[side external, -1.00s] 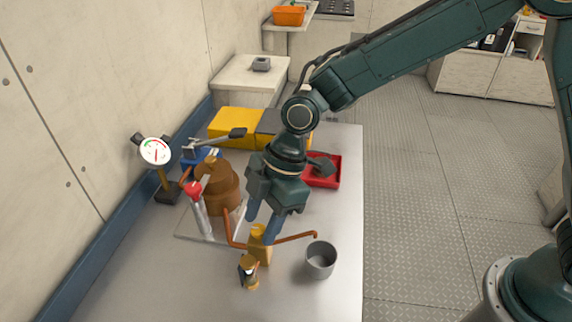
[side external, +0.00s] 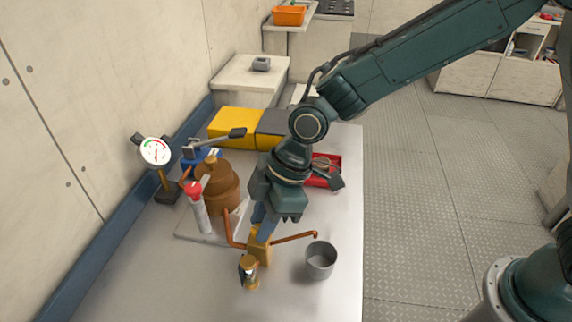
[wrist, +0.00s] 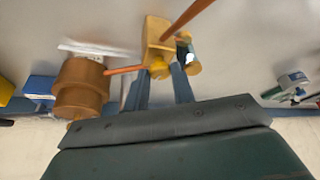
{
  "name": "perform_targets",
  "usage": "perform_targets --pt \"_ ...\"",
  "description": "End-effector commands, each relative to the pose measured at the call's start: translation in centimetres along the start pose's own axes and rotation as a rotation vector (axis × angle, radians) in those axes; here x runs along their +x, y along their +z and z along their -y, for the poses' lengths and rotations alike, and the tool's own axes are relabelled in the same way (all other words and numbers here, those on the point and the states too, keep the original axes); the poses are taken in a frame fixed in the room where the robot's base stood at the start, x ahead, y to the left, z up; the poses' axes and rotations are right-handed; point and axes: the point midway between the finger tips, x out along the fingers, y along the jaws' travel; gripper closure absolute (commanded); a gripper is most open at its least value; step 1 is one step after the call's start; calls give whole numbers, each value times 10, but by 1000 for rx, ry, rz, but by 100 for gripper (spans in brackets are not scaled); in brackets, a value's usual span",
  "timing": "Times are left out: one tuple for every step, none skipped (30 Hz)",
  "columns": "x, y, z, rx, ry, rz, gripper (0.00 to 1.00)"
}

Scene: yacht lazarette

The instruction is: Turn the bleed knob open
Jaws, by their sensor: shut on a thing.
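The bleed knob (wrist: 159,70) is a small yellow knob on the brass valve block (side external: 259,251), at the front of the bench. My gripper (side external: 261,222) points down over the block and is shut on the knob. In the wrist view, the fingers (wrist: 161,82) reach to either side of the knob. The fingers hide the knob in the side view. A copper pipe (side external: 295,237) leads right from the block towards a grey cup (side external: 320,262), and another joins it on the left.
A brass-and-glass fitting (side external: 249,274) stands just in front of the block. A brown cylinder (side external: 222,187), a red-topped cylinder (side external: 200,212) and a dial gauge (side external: 155,151) stand to the left. A red tray (side external: 337,162) lies behind my gripper.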

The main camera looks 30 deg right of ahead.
Motion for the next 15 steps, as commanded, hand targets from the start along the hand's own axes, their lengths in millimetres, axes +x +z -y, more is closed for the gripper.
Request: perform_targets --pt "0 -1 2 35 15 -1 98" --pt "0 -1 2 60 26 -1 98" --pt "0 -1 2 93 39 -1 98" --pt "0 -1 3 119 50 -1 98" --pt "0 -1 3 145 61 -2 98" --pt "0 -1 3 180 76 -2 98" --pt "0 -1 4 207 87 -2 98" --pt "0 -1 4 233 98 -2 98" --pt "0 -2 4 267 112 -2 98" --pt "0 -2 4 294 124 -2 98" --pt "0 -2 5 321 134 -2 98" --pt "0 -2 5 355 148 -1 98" --pt "0 -2 5 382 159 -1 98" --pt "0 -2 5 408 170 -1 98" --pt "0 -2 6 442 184 -2 98"
